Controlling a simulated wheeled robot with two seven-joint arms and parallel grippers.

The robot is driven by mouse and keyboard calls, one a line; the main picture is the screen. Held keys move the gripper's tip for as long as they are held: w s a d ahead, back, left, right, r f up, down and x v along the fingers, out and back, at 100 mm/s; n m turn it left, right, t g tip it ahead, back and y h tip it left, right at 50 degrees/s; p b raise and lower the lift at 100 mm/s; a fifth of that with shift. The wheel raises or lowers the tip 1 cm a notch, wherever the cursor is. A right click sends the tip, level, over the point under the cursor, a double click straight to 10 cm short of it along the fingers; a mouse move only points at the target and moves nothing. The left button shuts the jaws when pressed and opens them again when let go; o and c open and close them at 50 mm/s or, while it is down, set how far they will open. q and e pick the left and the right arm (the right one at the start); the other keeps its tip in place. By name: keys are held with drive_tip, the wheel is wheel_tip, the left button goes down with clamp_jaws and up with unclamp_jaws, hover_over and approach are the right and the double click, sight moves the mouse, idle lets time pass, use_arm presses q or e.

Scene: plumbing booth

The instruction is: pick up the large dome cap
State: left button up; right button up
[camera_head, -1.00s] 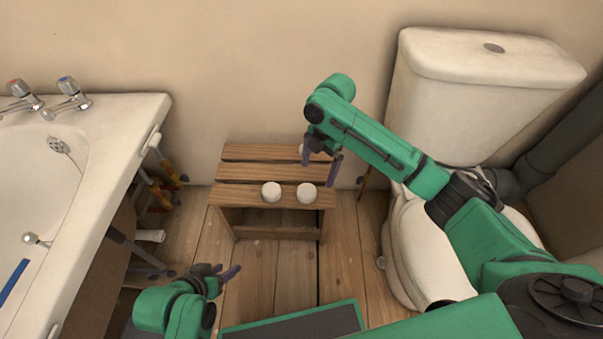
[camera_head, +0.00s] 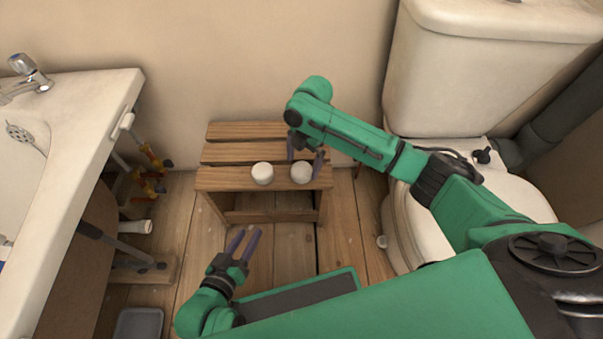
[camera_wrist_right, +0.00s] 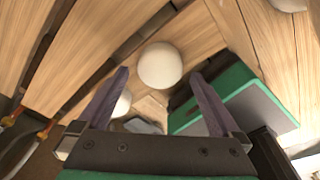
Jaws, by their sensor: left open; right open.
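Two white rounded caps stand near the front edge of a small wooden stool, a left one (camera_head: 262,172) and a right one (camera_head: 301,172). They look similar in size, so I cannot tell which is the large dome cap. My right gripper (camera_head: 304,156) is open at the right cap, and its fingers partly overlap it in the head view. In the right wrist view, one white dome (camera_wrist_right: 160,66) lies ahead between the open fingers, apart from them. Another white cap (camera_wrist_right: 122,103) is partly hidden by the left-hand finger. My left gripper (camera_head: 243,243) is open and empty, low in front of the stool.
The slatted stool (camera_head: 245,130) stands against the wall. A toilet (camera_head: 480,180) is close on the right, and a white bath (camera_head: 80,130) with pipes beneath is on the left. A grey tray (camera_head: 138,323) lies at bottom left. Wooden floor shows around the stool.

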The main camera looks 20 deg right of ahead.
drive_tip(key=f, duration=0.3)
drive_tip(key=shift+s+a+b, duration=0.1)
drive_tip(key=shift+a+b, duration=0.1)
drive_tip(key=shift+b, duration=0.1)
drive_tip(key=shift+r, duration=0.2)
drive_tip(key=shift+c, duration=0.3)
drive_tip(key=c, duration=1.2)
